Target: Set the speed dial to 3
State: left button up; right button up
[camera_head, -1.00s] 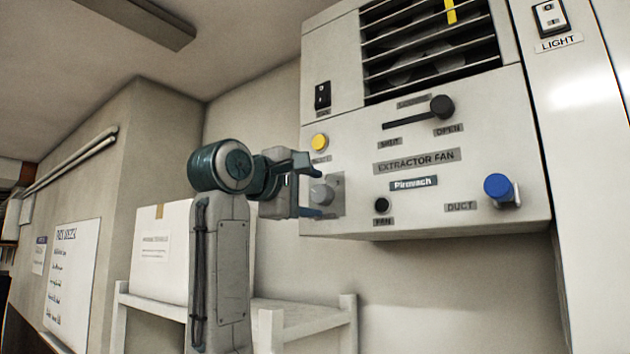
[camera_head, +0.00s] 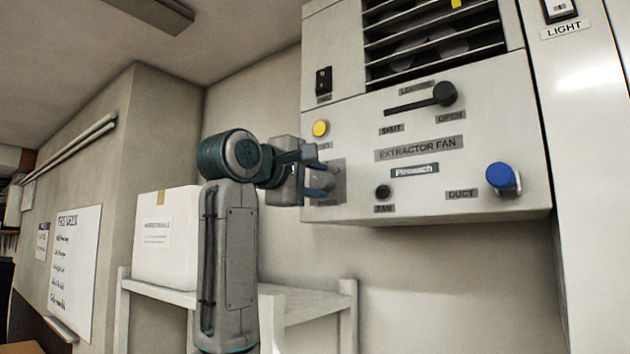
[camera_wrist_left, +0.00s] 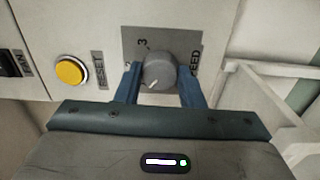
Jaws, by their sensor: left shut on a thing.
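The speed dial (camera_wrist_left: 160,68) is a round grey knob on a darker grey plate (camera_wrist_left: 132,36). A white mark on the knob points to the lower left in the left wrist view. A printed 3 (camera_wrist_left: 143,44) shows at the plate's upper left, and the mark is not at it. My left gripper (camera_wrist_left: 160,84) is shut on the dial, with one blue finger on each side of it. In the head view my left gripper (camera_head: 322,180) covers most of the dial. My right gripper is not in view.
A yellow reset button (camera_wrist_left: 71,72) sits beside the dial plate. A white box (camera_head: 165,245) stands on a shelf below.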

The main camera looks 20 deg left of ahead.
pick_arm(q)
jog(key=shift+f, duration=0.1)
jog(key=shift+m+b, duration=0.45)
jog(key=shift+m, duration=0.35)
jog(key=m+b, duration=0.1)
jog(key=m, duration=0.2)
jog(key=shift+f+b, duration=0.1)
jog(key=shift+b, duration=0.2)
jog(key=m+b, duration=0.1)
jog(key=m, duration=0.4)
jog(key=shift+m+b, duration=0.4)
jog(key=m+b, duration=0.1)
jog(key=m, duration=0.4)
jog(key=m+b, duration=0.1)
jog(key=m, duration=0.4)
jog(key=shift+m, duration=0.5)
